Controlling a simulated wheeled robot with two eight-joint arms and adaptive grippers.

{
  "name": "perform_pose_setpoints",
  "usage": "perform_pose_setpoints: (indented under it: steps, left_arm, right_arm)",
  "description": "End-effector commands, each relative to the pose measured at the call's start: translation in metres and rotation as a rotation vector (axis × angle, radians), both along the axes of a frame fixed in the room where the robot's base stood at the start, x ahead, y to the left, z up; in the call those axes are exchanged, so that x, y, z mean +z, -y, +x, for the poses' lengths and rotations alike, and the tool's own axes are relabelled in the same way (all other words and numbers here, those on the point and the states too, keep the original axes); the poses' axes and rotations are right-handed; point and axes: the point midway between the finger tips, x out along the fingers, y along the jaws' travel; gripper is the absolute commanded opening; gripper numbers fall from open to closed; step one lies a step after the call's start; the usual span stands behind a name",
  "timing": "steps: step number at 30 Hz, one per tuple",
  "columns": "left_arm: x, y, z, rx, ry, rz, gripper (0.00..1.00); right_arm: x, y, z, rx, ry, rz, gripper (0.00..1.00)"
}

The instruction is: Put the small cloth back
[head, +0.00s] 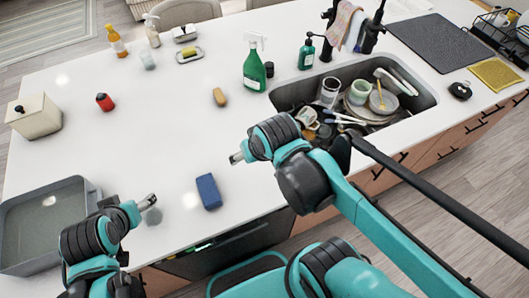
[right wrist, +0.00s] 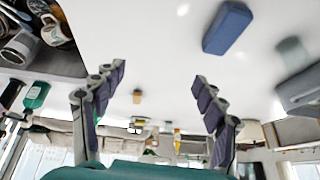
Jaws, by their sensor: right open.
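A pink-brown cloth (head: 342,22) and a paler cloth (head: 357,32) hang side by side at the black faucet behind the sink. I cannot tell which is the small cloth. My right gripper (head: 237,158) is over the counter, left of the sink and well away from the cloths. In the right wrist view its fingers (right wrist: 160,78) are spread with nothing between them. My left gripper (head: 149,202) is above the counter's front edge, right of the grey basin, its jaw opening unclear. A blue block (head: 208,191), also in the right wrist view (right wrist: 227,27), lies between the grippers.
The sink (head: 427,101) holds several dishes and utensils. A grey basin (head: 45,195) is at far left.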

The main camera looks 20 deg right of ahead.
Motion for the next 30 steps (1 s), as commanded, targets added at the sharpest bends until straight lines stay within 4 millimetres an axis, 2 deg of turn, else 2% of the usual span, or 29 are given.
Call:
perform_pose_setpoints:
  steps: [1,3,6,19,23,27,30]
  left_arm:
    - [0.000,0.000,0.000,0.000,0.000,0.000,0.70]
    - [0.000,0.000,0.000,0.000,0.000,0.000,0.70]
    - [0.000,0.000,0.000,0.000,0.000,0.000,0.70]
    - [-0.004,0.000,0.000,0.000,0.000,0.000,0.70]
    - [-0.025,0.000,0.000,0.000,0.000,0.000,0.70]
    - [-0.059,0.000,0.000,0.000,0.000,0.000,0.70]
    - [-0.077,0.000,0.000,0.000,0.000,0.000,0.70]
  right_arm:
    - [0.000,0.011,-0.007,-0.010,0.039,-0.009,0.71]
    - [0.000,0.022,-0.012,-0.012,0.085,-0.023,0.71]
    - [0.000,0.031,-0.015,-0.014,0.127,-0.038,0.71]
    - [-0.004,0.034,-0.017,-0.014,0.145,-0.045,0.71]
    - [-0.025,0.034,-0.017,-0.014,0.144,-0.045,0.71]
    - [-0.059,0.034,-0.017,-0.014,0.144,-0.045,0.71]
    - [-0.076,0.034,-0.017,-0.014,0.144,-0.045,0.71]
